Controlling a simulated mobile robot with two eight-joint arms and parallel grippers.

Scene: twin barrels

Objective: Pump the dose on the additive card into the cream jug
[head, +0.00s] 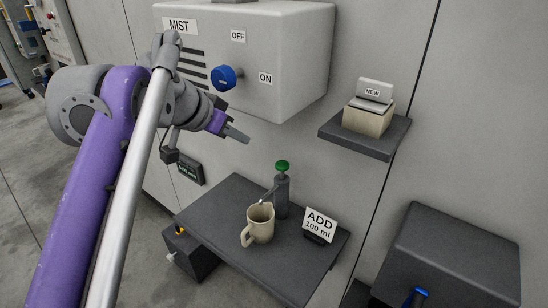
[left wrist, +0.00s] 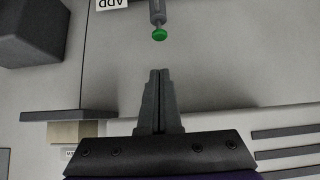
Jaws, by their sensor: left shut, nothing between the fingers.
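The cream jug (head: 259,225) stands upright on a dark shelf (head: 237,193), with its handle toward the lower left. A grey pump bottle with a green top (head: 282,166) stands just behind it, its spout over or close to the jug's mouth. The card (head: 319,224) to the right reads "ADD 100 ml". My left gripper (head: 240,136) is shut and empty, above and to the left of the pump. In the left wrist view, its closed fingers (left wrist: 159,75) point toward the green pump top (left wrist: 159,35), apart from it. My right gripper is not in view.
A grey MIST box (head: 290,45) with a blue knob (head: 224,78) juts from the wall above my left gripper. A small shelf (head: 365,136) at the right holds a cream box labelled NEW. A dark cabinet (head: 450,250) stands at the lower right.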

